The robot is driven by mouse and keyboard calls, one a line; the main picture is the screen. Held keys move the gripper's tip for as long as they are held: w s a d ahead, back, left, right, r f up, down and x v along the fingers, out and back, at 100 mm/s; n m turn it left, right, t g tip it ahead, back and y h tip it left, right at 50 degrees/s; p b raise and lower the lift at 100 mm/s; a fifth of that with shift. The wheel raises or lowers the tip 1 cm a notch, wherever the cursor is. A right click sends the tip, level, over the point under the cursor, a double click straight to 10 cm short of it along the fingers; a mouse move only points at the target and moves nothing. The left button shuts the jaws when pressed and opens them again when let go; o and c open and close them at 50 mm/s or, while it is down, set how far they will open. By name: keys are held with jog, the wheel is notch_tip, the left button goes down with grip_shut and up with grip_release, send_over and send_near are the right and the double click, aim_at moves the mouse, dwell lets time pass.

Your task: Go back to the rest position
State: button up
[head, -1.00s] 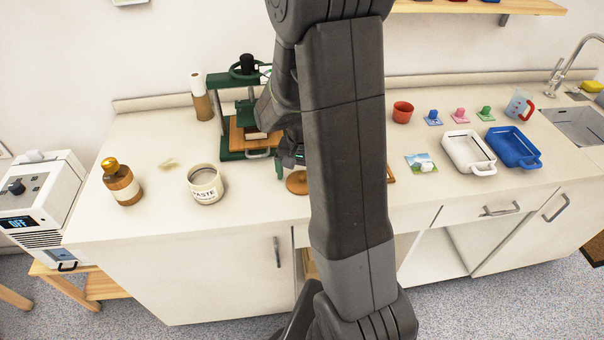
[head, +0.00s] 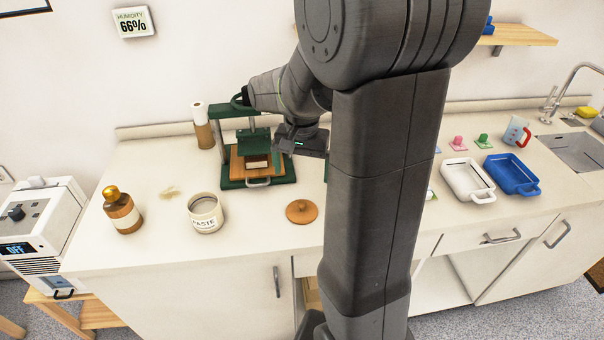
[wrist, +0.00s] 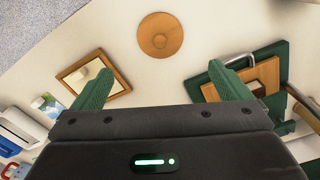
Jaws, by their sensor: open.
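My gripper (wrist: 158,90) shows in the wrist view with its two green fingers wide apart and nothing between them. In the head view my gripper's body (head: 302,140) hangs above the counter, right of the green press (head: 230,184); its fingers are mostly hidden there by my arm. In the wrist view a round wooden lid (wrist: 160,36) lies on the counter below and beyond the fingertips. The lid also shows in the head view (head: 301,211).
A paste jar (head: 206,213) and an amber bottle (head: 122,210) stand on the counter (head: 255,235) at left. A white tray (head: 467,180) and a blue tray (head: 512,174) lie at right. A wood-framed piece (wrist: 93,79) lies near the left finger in the wrist view.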

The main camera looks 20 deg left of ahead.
aim_at(302, 203)
jog(key=shift+f, duration=0.1)
notch_tip(302, 203, down, 12)
jog(key=shift+f, duration=0.25)
jog(key=shift+r, duration=1.8)
